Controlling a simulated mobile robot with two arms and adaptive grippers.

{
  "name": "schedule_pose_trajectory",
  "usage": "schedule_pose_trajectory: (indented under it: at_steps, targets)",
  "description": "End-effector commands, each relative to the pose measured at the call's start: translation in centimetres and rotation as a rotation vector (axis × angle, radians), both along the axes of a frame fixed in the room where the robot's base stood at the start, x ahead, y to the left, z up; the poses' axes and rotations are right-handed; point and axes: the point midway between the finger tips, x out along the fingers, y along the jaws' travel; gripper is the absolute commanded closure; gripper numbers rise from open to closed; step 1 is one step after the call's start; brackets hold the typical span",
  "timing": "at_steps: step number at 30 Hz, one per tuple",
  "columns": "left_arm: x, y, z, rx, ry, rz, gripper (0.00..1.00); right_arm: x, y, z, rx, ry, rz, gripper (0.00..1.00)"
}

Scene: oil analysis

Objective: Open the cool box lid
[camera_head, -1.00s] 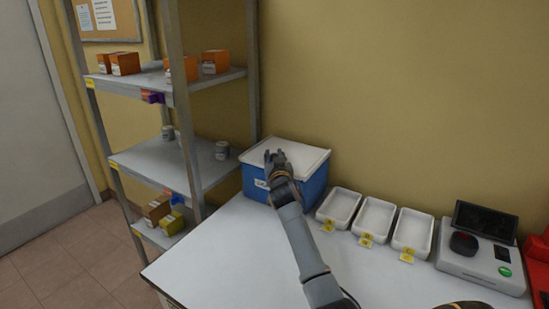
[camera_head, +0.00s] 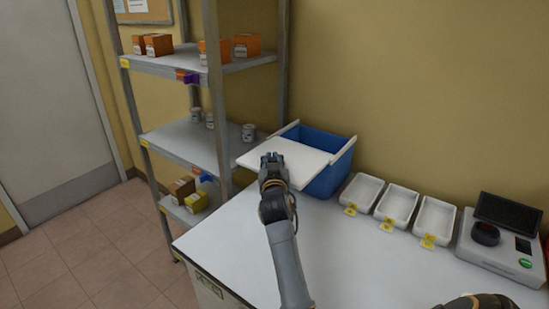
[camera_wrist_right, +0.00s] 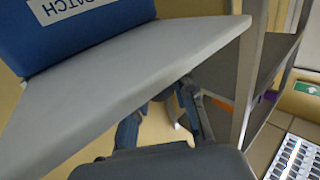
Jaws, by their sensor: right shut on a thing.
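The cool box (camera_head: 336,172) is blue and stands at the back left of the table against the wall. Its inside shows behind the white lid (camera_head: 290,158), which is shifted forward and covers only the front part. White rim pieces show at the box's two sides. My right gripper (camera_head: 272,160) is shut on the lid's front edge. In the right wrist view, the lid (camera_wrist_right: 120,82) runs across as a pale slab, with the fingers (camera_wrist_right: 160,112) at its edge. The blue box wall (camera_wrist_right: 85,45) with a printed label lies beyond it. My left gripper is not in view.
Several white trays (camera_head: 398,205) with yellow tags stand right of the box. An instrument (camera_head: 500,250) is at the far right. A metal shelf rack (camera_head: 190,143) with boxes and jars stands close on the left. The table front (camera_head: 345,265) is clear.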

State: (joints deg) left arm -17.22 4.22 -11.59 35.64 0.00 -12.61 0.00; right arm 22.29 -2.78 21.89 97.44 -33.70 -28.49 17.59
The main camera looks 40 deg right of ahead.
Motion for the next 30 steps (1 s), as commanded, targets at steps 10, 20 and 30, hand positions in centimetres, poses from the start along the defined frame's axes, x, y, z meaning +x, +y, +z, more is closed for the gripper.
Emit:
schedule_pose_trajectory:
  at_steps: [10, 20, 30]
  targets:
    - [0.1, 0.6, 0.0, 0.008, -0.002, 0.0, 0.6, -0.2, -0.4, -0.4, 0.0, 0.01, -0.007, 0.5]
    - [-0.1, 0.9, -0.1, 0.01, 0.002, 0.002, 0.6, -0.2, -0.1, -0.2, 0.001, 0.004, -0.004, 0.5]
    - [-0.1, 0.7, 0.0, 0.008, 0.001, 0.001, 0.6, -4.1, 2.5, -0.3, 0.003, 0.005, -0.005, 0.5]
